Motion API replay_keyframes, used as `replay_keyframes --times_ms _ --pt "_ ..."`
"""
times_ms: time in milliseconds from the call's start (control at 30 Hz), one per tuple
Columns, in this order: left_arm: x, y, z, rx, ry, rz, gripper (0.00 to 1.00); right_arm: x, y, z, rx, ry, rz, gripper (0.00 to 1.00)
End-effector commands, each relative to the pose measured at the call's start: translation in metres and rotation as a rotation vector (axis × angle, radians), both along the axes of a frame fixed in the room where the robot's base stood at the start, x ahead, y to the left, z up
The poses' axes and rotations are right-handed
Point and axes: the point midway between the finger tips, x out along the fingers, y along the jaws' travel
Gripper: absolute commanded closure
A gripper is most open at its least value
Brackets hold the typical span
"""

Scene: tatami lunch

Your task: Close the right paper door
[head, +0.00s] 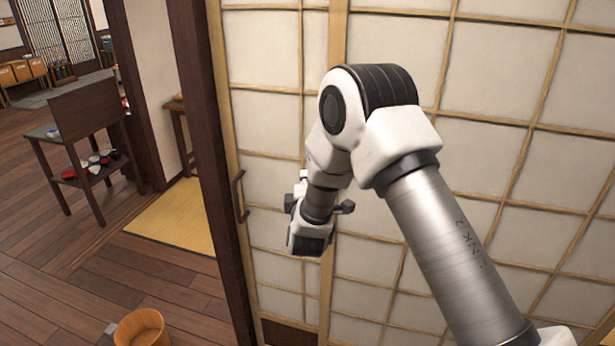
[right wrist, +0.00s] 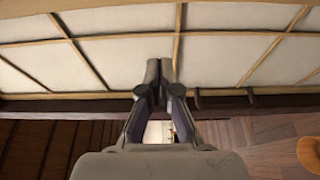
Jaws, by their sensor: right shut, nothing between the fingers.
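Paper door panels with light wood lattice fill the middle and right of the head view. The right paper door (head: 265,105) has a dark bar handle (head: 240,196) near its left edge, beside a dark upright post (head: 205,130). My right gripper (head: 311,238) hangs in front of the panels, right of the handle and apart from it in the picture; its fingers are hard to make out there. In the right wrist view my right gripper (right wrist: 160,68) is shut and empty, with the handle (right wrist: 225,93) to the right of its fingertips. Whether it touches the door is unclear. My left gripper is not seen.
Left of the post, a yellow mat (head: 185,215) lies on the dark wood floor. A wooden bucket (head: 141,328) stands at the bottom left. A dark side table (head: 85,130) with bowls stands farther back. Floor between bucket and table is clear.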

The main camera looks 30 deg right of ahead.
Motion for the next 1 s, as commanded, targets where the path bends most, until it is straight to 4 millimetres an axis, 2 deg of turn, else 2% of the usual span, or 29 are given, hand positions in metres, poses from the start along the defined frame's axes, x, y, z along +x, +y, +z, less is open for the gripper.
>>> replay_keyframes --times_ms 33,333,400,567,1000 --pt "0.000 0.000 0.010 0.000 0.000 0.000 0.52 0.009 -0.005 0.004 0.003 -0.001 -0.001 1.00" --pt "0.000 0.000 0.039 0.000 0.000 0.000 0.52 0.065 -0.039 0.004 0.002 0.002 0.000 1.00" --pt "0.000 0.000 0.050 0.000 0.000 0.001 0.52 0.050 -0.048 0.005 0.004 0.008 -0.001 1.00" --pt "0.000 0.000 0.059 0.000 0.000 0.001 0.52 0.035 -0.060 0.002 0.003 0.005 0.001 1.00" --pt "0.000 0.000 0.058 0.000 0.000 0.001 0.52 0.032 -0.062 -0.002 0.003 0.003 0.003 1.00"
